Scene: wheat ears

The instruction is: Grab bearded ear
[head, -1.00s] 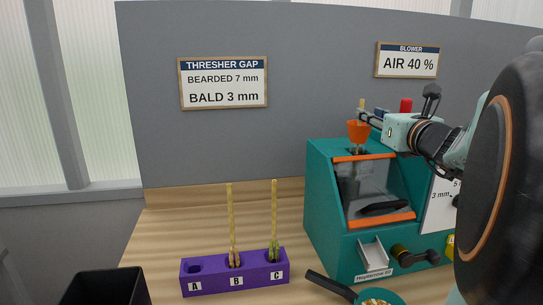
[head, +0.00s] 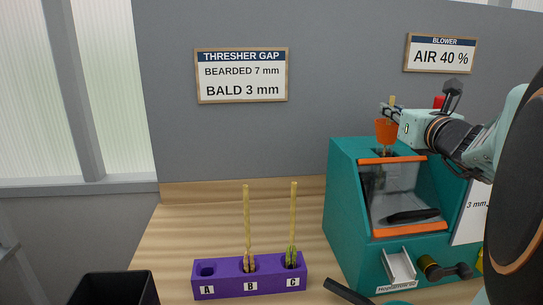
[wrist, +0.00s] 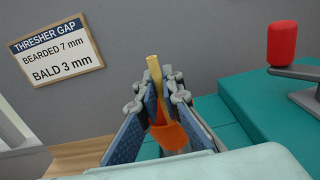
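A purple rack (head: 228,284) has slots labelled A, B and C. Slot A is empty. A straw stalk with a tan ear (head: 249,262) stands upright in B, and one with a greener ear (head: 291,256) stands in C. Whether either is bearded is too small to tell. My gripper (head: 388,110) is at the orange funnel (head: 387,132) on top of the teal thresher (head: 344,215). In the wrist view a third stalk (wrist: 155,78) rises between my fingers, which look apart with the funnel (wrist: 170,136) showing between them. Its lower end is hidden.
A black bin (head: 115,290) stands at the front left. A dark handle (head: 350,292) lies in front of the thresher. The wall sign (head: 241,75) reads bearded 7 mm, bald 3 mm; another (head: 439,53) reads air 40 %. The wooden table left of the thresher is mostly clear.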

